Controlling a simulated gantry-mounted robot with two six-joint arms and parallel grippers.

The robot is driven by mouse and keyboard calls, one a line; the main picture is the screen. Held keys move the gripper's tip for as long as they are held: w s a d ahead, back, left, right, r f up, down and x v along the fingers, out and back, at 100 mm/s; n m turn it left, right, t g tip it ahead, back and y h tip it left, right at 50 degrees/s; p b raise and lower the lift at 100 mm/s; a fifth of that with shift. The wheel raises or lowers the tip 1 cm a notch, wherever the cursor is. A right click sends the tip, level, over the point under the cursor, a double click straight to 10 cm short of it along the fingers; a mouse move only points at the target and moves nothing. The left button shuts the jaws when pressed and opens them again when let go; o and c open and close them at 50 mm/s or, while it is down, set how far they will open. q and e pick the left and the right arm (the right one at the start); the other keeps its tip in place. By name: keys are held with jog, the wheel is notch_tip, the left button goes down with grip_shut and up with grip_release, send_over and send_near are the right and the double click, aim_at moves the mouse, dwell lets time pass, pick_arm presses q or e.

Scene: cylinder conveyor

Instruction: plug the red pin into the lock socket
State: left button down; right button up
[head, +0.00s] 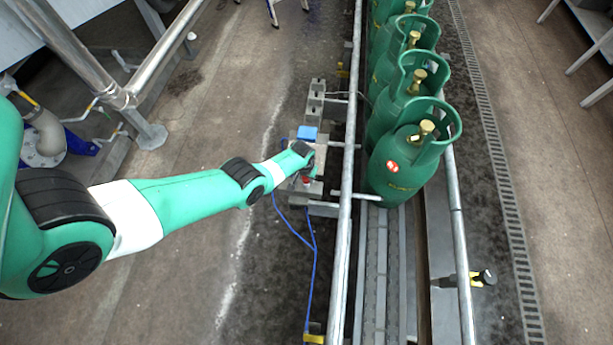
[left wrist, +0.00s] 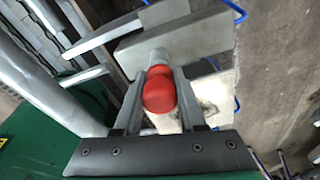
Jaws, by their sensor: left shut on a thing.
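My left gripper (head: 306,176) reaches in from the left to the equipment beside the conveyor. In the left wrist view its two fingers (left wrist: 160,92) are shut on a red pin (left wrist: 160,97), one on each side of its rounded head. A small bit of red of the pin (head: 306,181) also shows in the head view. My right gripper is in neither view.
Several green gas cylinders (head: 400,165) stand in a row on the conveyor (head: 383,270). A metal guard rail (head: 345,200) runs close to my left gripper.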

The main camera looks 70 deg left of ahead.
pick_arm(q)
jog(key=shift+f+b, duration=0.5)
jog(key=shift+f, duration=0.1)
jog(key=shift+c, duration=2)
grip_release()
jog(key=shift+r, duration=0.1)
jog(key=r+p, duration=0.3)
jog(key=p, duration=0.1)
jog(key=r+p, duration=0.4)
jog(key=s+d+r+p, duration=0.1)
jog(key=r+p, duration=0.3)
jog(key=p, duration=0.1)
jog(key=shift+s+d+r, duration=0.1)
jog(key=shift+r, duration=0.15)
jog(key=shift+f, duration=0.1)
jog(key=shift+d, duration=0.1)
